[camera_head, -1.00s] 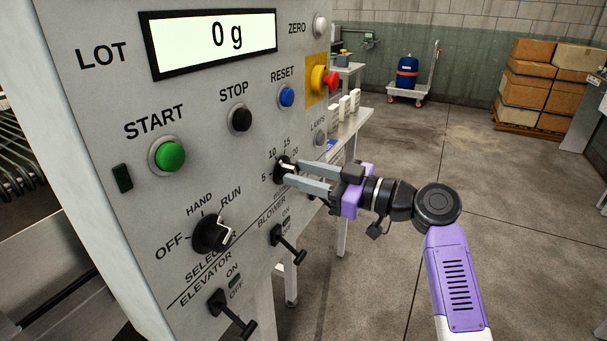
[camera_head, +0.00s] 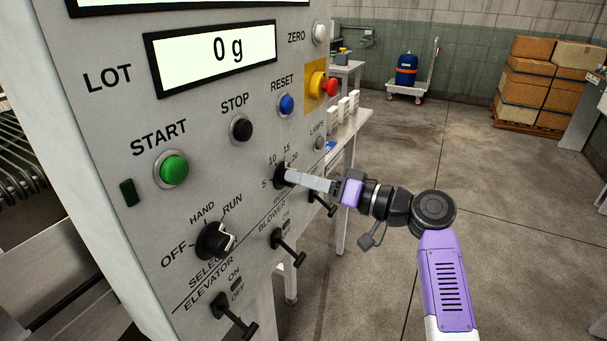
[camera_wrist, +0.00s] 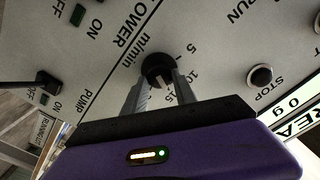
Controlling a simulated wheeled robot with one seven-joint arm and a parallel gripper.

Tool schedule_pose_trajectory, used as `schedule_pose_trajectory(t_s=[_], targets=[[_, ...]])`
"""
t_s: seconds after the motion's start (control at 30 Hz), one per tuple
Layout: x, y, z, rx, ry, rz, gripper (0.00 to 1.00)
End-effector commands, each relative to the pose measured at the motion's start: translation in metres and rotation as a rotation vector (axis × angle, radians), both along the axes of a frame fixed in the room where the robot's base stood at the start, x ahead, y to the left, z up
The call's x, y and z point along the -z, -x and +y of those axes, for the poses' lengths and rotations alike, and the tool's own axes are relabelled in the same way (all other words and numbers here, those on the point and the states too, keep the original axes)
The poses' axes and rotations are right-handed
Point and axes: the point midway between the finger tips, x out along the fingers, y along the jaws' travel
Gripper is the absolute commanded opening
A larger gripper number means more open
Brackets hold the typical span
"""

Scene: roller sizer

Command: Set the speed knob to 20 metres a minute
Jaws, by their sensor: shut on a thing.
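The speed knob (camera_head: 280,176) is a small black dial on the grey panel, with 5, 10, 15 and 20 marked around it. My gripper (camera_head: 289,176) is shut on it, with the fingers reaching in from the right. In the wrist view the round black knob (camera_wrist: 157,66) sits between the two grey fingertips (camera_wrist: 160,84). The 5, 10 and 15 marks and "m/min" show there; the 20 is hidden in that view. I cannot tell where the knob's pointer stands.
The selector knob (camera_head: 214,241) is at lower left. Blower (camera_head: 287,245) and elevator (camera_head: 234,315) levers stick out below, and another lever (camera_head: 322,204) lies just under my fingers. The red emergency button (camera_head: 330,87) is above. Open floor lies to the right.

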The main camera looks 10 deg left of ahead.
Motion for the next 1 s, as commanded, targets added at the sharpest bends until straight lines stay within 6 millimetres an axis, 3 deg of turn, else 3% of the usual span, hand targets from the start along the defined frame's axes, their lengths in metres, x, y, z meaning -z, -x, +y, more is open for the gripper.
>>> schedule_pose_trajectory(t_s=[0.6, 1.0], targets=[[-0.0002, -0.0011, -0.0009, 0.001, -0.197, 0.548, 0.00], [0.0025, -0.0015, -0.0012, 0.001, -0.290, 0.802, 0.00]])
